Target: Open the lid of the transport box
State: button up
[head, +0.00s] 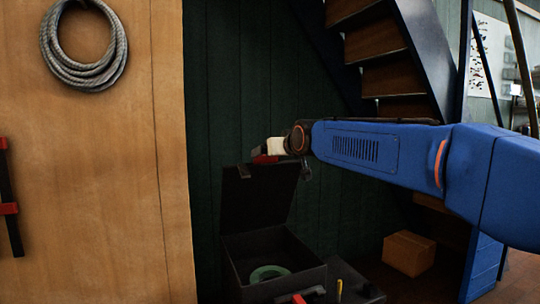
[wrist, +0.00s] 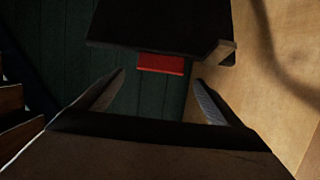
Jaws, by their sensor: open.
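The transport box (head: 240,262) is a dark open-topped case low in the head view. Its dark lid (head: 255,202) stands raised at the back, close to upright.
A green ring (head: 269,273) lies in the box. A smaller dark tray (head: 350,283) stands beside it on the right. A cardboard box (head: 409,253) is on the floor further right. A wooden panel (head: 95,170) with a coiled rope (head: 82,70) borders the left; stairs (head: 380,60) rise behind.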

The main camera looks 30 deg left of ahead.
jog(key=v, duration=1.2)
jog(key=shift+s+d, duration=0.1)
jog(key=shift+d, duration=0.05)
jog(key=s+d+f+m+h, duration=0.15)
jog(key=d+f, duration=0.35)
jog(key=d, duration=0.7)
jog(key=s+d+f+m+h, duration=0.1)
jog(key=d+f+h, duration=0.3)
jog(key=d, duration=0.8)
jog(key=s+d+f+m+h, duration=0.15)
jog(key=d+f, duration=0.45)
jog(key=d, duration=0.6)
jog(key=s+d+f+m+g+h, duration=0.4)
jog(key=s+d+f+m, duration=0.1)
jog(key=s+d+f, duration=1.9)
jog(key=shift+s+m+g, duration=0.4)
jog(key=shift+s, duration=0.65)
jog(key=shift+r, duration=0.1)
